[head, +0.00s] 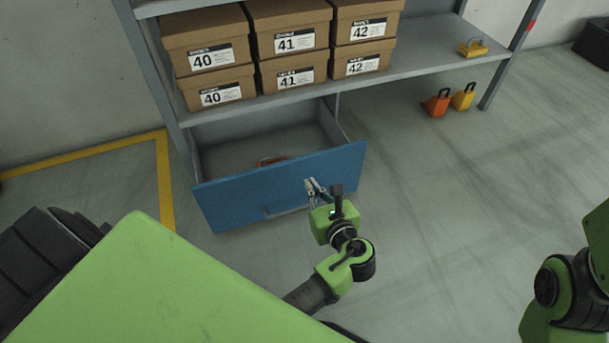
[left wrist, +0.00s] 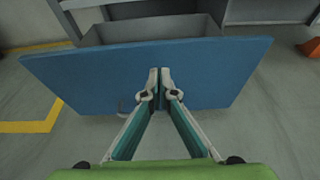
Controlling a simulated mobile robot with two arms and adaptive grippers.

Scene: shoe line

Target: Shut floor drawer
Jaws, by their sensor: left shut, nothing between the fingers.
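The floor drawer (head: 230,203) has a blue front and grey inner walls. It stands pulled out under the lowest shelf in the head view, with a small orange-brown thing (head: 271,161) inside. A bar handle (head: 288,210) sits low on its front. My left gripper (head: 314,186) is shut and empty at the right part of the blue front. In the left wrist view its fingertips (left wrist: 159,72) are together right before the blue front (left wrist: 90,85); I cannot tell whether they touch it. My right arm shows at the right edge of the head view, but its gripper is not in view.
A grey shelf (head: 420,68) above the drawer bears several brown shoe boxes (head: 287,38) and a yellow thing (head: 472,47). An orange (head: 437,104) and a yellow object (head: 463,97) stand on the floor to the right. The floor around the drawer front is clear.

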